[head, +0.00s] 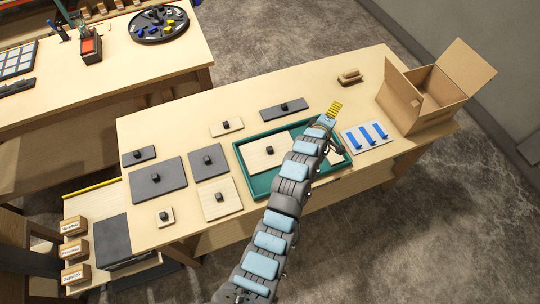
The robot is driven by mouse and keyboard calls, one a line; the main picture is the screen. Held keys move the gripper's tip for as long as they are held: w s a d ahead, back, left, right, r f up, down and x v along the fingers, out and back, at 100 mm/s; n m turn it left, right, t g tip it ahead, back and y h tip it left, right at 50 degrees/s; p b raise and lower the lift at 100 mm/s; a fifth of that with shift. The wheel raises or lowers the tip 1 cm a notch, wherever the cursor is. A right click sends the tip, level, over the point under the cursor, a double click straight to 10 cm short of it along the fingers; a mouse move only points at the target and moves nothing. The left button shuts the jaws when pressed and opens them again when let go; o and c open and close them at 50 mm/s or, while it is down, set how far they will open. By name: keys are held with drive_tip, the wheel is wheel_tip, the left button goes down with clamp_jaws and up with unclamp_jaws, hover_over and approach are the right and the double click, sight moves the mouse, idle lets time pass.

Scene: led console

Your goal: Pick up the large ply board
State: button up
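A large pale ply board (264,155) with a black knob (269,150) lies in a green tray (262,187) on the workbench. My arm crosses over the tray and hides part of it. A pale piece (336,158) also shows in the tray right of my arm, with a dark knob beside it; I cannot tell whether it is a separate board. My gripper (325,141) is at the arm's far end, over the tray's upper right part, right of the large board's knob. Its fingers are small and mostly hidden, so their opening is unclear.
Smaller ply boards (220,199) and grey boards (158,181) with knobs lie left of the tray. A white plate with blue bars (366,135) is at right, near an open cardboard box (422,98). A yellow striped item (335,108) lies just beyond my gripper.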

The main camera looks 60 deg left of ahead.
drive_tip(key=s+a+f+n+g+h+b, duration=0.2)
drive_tip(key=s+a+f+n+g, duration=0.1)
drive_tip(key=s+a+f+n, duration=0.25)
drive_tip(key=n+g+h+b, duration=0.4)
drive_tip(key=n+h+b, duration=0.2)
approach(269, 148)
drive_tip(key=x, duration=0.4)
drive_tip(key=shift+w+d+f+b, duration=0.2)
drive_tip(key=shift+w+b, duration=0.1)
drive_tip(key=shift+w, duration=0.15)
drive_tip(key=shift+s+x, duration=0.15)
drive_tip(key=shift+x, duration=0.75)
drive_tip(key=shift+s+x, duration=0.15)
drive_tip(key=shift+x, duration=2)
clamp_jaws()
